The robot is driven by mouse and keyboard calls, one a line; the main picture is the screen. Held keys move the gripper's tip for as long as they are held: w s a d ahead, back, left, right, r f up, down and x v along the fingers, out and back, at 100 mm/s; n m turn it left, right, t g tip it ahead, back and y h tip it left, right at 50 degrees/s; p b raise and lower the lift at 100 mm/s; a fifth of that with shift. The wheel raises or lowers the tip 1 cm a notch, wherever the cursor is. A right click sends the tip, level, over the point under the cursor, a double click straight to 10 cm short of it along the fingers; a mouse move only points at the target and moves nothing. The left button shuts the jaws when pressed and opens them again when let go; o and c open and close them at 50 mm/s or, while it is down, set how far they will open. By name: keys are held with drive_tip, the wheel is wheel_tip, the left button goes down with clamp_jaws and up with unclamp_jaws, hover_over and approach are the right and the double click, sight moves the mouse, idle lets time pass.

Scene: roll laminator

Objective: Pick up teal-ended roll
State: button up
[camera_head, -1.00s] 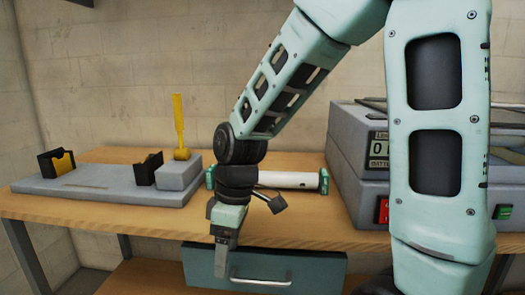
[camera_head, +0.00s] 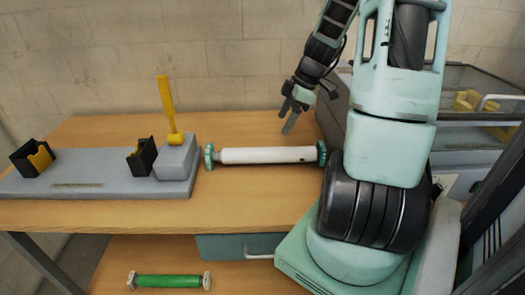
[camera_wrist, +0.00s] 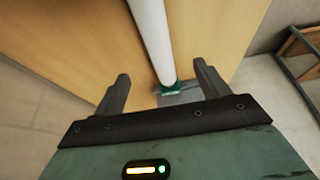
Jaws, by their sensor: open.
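The teal-ended roll (camera_head: 268,155) is a white cylinder with a teal cap at each end. It lies crosswise on the wooden table, between the grey stand and the laminator. My gripper (camera_head: 288,120) is behind the roll's right part in the head view, apart from it, with its fingers pointing down and left. In the wrist view, my gripper (camera_wrist: 160,90) is open and empty. The roll (camera_wrist: 152,40) runs away from the top edge toward the space between the fingers, with one teal end (camera_wrist: 170,88) showing there.
A grey stand (camera_head: 90,187) with black-and-yellow holders and a yellow lever (camera_head: 168,105) is at the left. The laminator (camera_head: 335,110) is at the right, partly hidden by my arm. A green roll (camera_head: 168,281) lies on the lower shelf. The table in front of the white roll is clear.

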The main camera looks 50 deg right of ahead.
sight(268, 148)
drive_tip(key=p+x, duration=0.1)
drive_tip(key=x, duration=0.8)
drive_tip(key=shift+p+x, duration=1)
drive_tip(key=shift+x, duration=1.7)
drive_tip(key=shift+w+d, duration=0.15)
drive_tip(key=shift+d, duration=0.05)
drive_tip(key=c, duration=1.5)
drive_tip(key=shift+r, duration=0.1)
